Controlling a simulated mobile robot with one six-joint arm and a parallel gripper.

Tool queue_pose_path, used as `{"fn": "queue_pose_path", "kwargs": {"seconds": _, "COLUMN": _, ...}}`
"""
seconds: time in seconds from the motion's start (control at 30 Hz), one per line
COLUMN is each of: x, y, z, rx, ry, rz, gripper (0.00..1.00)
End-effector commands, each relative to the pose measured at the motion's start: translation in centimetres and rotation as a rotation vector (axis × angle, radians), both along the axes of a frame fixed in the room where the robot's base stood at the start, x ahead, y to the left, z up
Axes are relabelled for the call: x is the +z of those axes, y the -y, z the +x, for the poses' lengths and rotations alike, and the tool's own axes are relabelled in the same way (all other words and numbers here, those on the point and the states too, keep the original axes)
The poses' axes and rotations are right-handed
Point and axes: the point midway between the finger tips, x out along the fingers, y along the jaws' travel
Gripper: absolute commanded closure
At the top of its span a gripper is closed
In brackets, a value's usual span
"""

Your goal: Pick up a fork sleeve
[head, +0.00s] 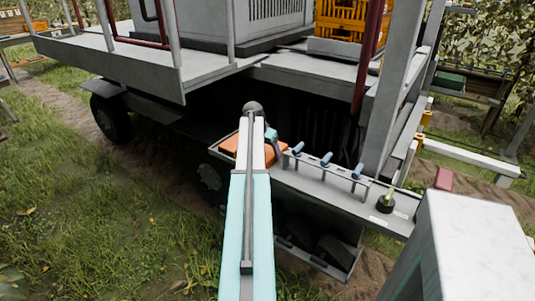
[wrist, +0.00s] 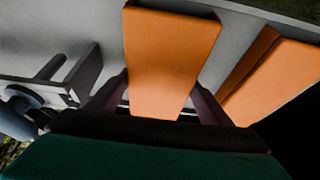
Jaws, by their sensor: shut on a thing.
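An orange fork sleeve (wrist: 170,55), a long flat-faced box shape, is between the two dark fingers of my gripper (wrist: 157,105) in the wrist view. The gripper is shut on it, one finger against each side. I cannot tell whether the sleeve is clear of the grey surface behind it. A second orange sleeve (wrist: 277,85) lies to the right, apart from the fingers. In the head view, orange sleeve surfaces (head: 236,143) show beside my arm on the machine's shelf; the arm hides most of the gripper there.
The grey shelf (head: 320,190) carries a rail with several blue-grey handles (head: 326,159) right of the sleeves. A dark green knobbed item (head: 386,202) and a red block (head: 444,178) lie farther right. The platform edge (head: 120,70) overhangs above left. Grass (head: 110,220) is open at left.

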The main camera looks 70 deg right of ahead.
Motion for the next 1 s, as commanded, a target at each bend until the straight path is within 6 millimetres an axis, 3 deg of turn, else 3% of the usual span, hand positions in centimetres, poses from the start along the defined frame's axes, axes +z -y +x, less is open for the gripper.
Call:
{"fn": "queue_pose_path", "kwargs": {"seconds": 0.37, "x": 1.2, "y": 0.1, "z": 0.0, "rx": 0.0, "ry": 0.0, "rz": -0.002, "gripper": 0.55}}
{"fn": "queue_pose_path", "kwargs": {"seconds": 1.0, "x": 9.1, "y": 0.1, "z": 0.0, "rx": -0.001, "ry": 0.001, "rz": -0.002, "gripper": 0.55}}
